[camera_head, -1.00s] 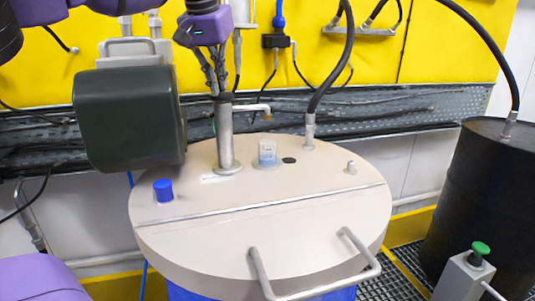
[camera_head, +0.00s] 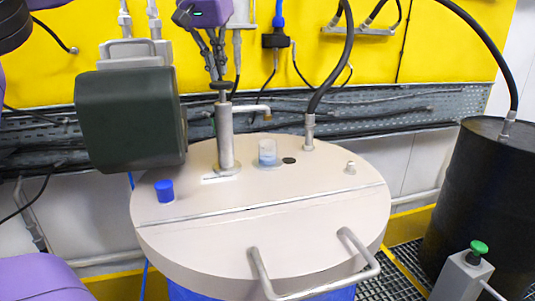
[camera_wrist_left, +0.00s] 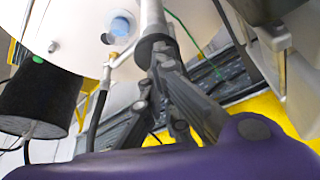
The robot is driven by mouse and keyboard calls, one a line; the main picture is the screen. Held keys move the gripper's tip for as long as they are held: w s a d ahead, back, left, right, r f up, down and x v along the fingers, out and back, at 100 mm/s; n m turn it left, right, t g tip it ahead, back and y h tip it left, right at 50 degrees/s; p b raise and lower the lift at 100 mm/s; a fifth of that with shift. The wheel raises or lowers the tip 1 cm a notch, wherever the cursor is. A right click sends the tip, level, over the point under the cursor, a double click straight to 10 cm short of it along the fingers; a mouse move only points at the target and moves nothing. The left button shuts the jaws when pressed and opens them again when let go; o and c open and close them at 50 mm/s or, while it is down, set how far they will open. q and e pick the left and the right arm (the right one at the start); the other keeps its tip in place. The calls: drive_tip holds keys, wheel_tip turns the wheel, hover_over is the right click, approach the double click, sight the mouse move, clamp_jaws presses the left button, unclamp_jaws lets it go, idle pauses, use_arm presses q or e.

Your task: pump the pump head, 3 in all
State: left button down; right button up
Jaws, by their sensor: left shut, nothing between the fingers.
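The pump stands upright on the beige drum lid (camera_head: 310,230), a grey metal tube (camera_head: 225,140) with a side spout (camera_head: 252,108). Its dark round pump head (camera_head: 221,86) sits above the tube on a short visible rod. My left gripper (camera_head: 218,77) is shut and empty, pointing down with its fingertips at the top of the pump head. In the left wrist view the fingertips (camera_wrist_left: 162,62) are close against the pump head (camera_wrist_left: 151,45); whether they touch is hard to tell. My right gripper is not in view.
A dark green motor box (camera_head: 130,120) stands close left of the pump. A blue cap (camera_head: 164,190), a clear cup (camera_head: 267,152) and a black hose (camera_head: 335,75) are on the lid. A black drum (camera_head: 480,190) and green button (camera_head: 479,247) are at right.

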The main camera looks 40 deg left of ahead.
sight(220, 82)
use_arm(q)
drive_tip(key=shift+f, duration=0.1)
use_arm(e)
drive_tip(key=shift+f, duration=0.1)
use_arm(q)
drive_tip(key=shift+f, duration=0.6)
drive_tip(key=shift+f+b, duration=0.35)
drive_tip(key=shift+f, duration=0.9)
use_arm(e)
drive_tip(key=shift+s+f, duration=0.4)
use_arm(q)
drive_tip(key=shift+r, duration=0.1)
drive_tip(key=shift+r+p, duration=0.35)
drive_tip(key=shift+r, duration=1.5)
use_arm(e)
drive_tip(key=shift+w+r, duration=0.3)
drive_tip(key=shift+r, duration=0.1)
